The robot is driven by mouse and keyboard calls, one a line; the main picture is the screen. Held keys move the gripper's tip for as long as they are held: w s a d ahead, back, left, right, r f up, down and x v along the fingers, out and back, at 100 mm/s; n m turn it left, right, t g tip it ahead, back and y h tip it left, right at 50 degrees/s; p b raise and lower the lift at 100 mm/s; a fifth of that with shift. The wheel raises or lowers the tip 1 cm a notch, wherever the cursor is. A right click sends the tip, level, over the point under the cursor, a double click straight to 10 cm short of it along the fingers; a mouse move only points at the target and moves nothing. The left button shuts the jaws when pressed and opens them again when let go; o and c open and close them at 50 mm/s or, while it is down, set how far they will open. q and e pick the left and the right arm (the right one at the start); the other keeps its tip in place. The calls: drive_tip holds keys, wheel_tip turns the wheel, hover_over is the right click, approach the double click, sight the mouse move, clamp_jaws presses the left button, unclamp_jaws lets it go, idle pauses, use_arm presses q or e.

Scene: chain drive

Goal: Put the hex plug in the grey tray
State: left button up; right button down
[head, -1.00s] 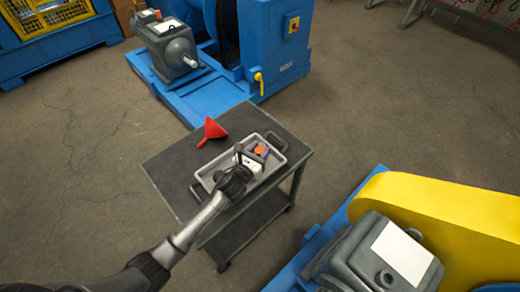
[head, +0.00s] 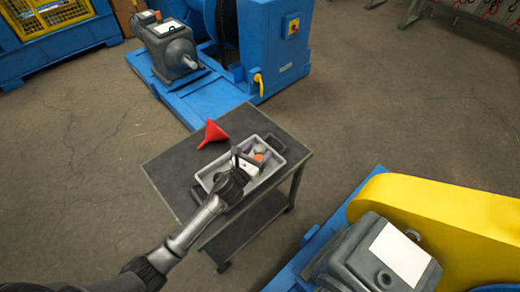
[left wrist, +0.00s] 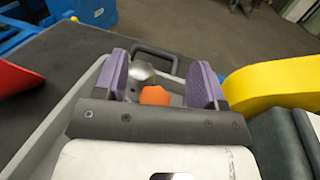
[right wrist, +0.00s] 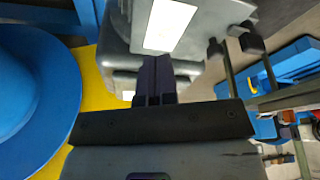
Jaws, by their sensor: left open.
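The grey tray (head: 203,176) lies on the dark cart top; its wall also shows in the left wrist view (left wrist: 78,105). My left gripper (head: 255,158) is over the tray. Its purple fingers (left wrist: 162,80) are open and wide apart. In the gap between them, an orange angular piece (left wrist: 154,95) and a silver-grey rounded piece (left wrist: 140,70) show inside the tray, neither gripped. The silver-grey piece lies beyond the orange one. I cannot tell for sure which is the hex plug. Their lower parts are hidden. My right gripper (right wrist: 157,80) shows only in its wrist view, fingers together and empty.
A red funnel (head: 212,134) lies on the cart (head: 170,160) left of the tray. A blue machine (head: 270,45) stands behind the cart. A yellow guard (head: 440,215) and a grey gearbox (head: 370,262) stand at the right. Floor is clear between them.

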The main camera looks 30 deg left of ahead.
use_arm(q)
drive_tip(key=s+p, duration=0.2)
drive_tip(key=s, duration=0.8)
drive_tip(key=shift+s, duration=0.35)
